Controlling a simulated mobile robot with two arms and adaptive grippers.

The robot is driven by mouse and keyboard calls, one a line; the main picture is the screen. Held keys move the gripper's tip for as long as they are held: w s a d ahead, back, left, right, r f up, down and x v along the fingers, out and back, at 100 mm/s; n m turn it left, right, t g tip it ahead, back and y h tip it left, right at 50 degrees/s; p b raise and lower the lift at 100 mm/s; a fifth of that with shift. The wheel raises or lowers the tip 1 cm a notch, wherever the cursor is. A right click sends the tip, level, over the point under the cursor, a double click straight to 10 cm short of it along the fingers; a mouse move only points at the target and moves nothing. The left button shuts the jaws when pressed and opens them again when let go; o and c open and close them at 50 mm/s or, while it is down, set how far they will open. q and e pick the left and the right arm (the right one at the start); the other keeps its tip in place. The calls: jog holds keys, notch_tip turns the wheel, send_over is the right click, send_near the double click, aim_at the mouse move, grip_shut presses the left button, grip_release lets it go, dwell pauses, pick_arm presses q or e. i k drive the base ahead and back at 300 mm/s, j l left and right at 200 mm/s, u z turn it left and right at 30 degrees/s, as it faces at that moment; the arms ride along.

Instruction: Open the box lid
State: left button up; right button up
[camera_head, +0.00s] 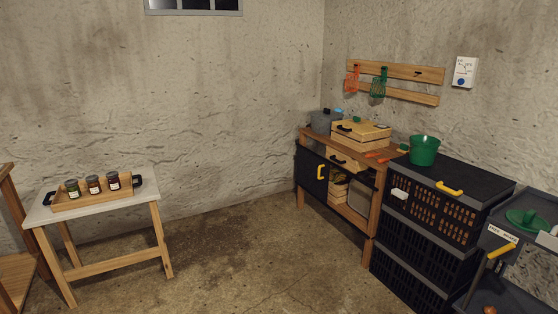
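A light wooden box (358,138) stands on the wooden workbench at the back right. Its slatted top looks closed, with a dark handle near its left edge and a small green item on top. A black slatted crate (430,207) with a flat dark lid (452,178) tops the stack to the right. That lid looks shut and has a yellow handle (449,188); a white latch-like piece (399,194) is on the crate's left side. I cannot tell which of the two is the task's box. Neither gripper shows in this view.
A grey pot (324,122) stands beside the wooden box. A green bucket (424,150) stands by the crate lid. A small table (98,214) at left bears a wooden tray (84,204) with three jars. Floor (225,255) between is clear.

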aim_at(364, 127)
jog(key=i, duration=2.25)
jog(key=l+z, duration=0.05)
jog(key=l, duration=0.05)
